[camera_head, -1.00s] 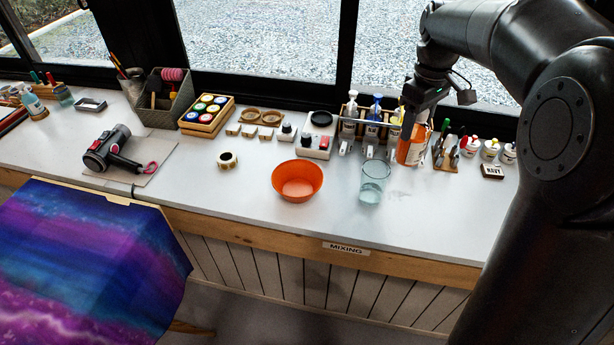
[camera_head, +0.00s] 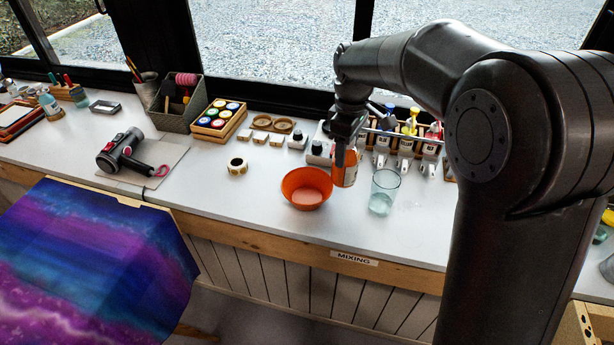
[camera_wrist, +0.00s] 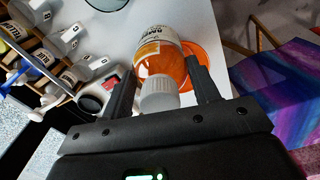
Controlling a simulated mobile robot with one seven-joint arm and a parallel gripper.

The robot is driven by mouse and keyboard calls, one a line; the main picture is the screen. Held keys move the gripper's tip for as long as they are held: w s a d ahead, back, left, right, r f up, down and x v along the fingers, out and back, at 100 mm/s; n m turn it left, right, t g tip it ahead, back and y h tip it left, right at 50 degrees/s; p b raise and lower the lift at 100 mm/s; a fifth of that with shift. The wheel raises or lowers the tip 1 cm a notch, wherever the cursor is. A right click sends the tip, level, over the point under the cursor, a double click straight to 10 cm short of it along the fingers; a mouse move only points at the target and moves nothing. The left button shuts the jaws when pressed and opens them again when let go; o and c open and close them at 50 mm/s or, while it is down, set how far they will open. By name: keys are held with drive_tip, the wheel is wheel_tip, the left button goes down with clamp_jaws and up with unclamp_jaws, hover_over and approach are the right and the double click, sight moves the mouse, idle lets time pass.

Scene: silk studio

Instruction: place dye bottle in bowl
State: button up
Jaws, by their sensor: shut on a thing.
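My gripper (camera_head: 343,146) is shut on an orange dye bottle (camera_head: 348,168) with a pale label. In the wrist view the bottle (camera_wrist: 160,62) sits between the two fingers (camera_wrist: 160,90), its white ribbed cap toward the camera. The bottle is just right of and behind the orange bowl (camera_head: 303,203), which stands on the white bench. In the head view the finger hides part of the bottle. In the wrist view the bowl (camera_wrist: 204,60) is partly hidden behind the bottle and a finger. The bowl looks empty.
A clear glass (camera_head: 384,192) stands close right of the bowl. A rack of dye bottles (camera_head: 405,140) is behind it. The bench (camera_head: 225,195) is clear in front of the tape roll.

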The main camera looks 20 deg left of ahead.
drive_tip(key=a+f, duration=0.9)
drive_tip(key=shift+a+f, duration=0.2)
drive_tip(key=shift+f, duration=0.15)
drive_tip(key=shift+f, duration=0.15)
drive_tip(key=o, duration=1.5)
wheel_tip(320, 180, up, 12)
drive_tip(key=shift+r, duration=0.2)
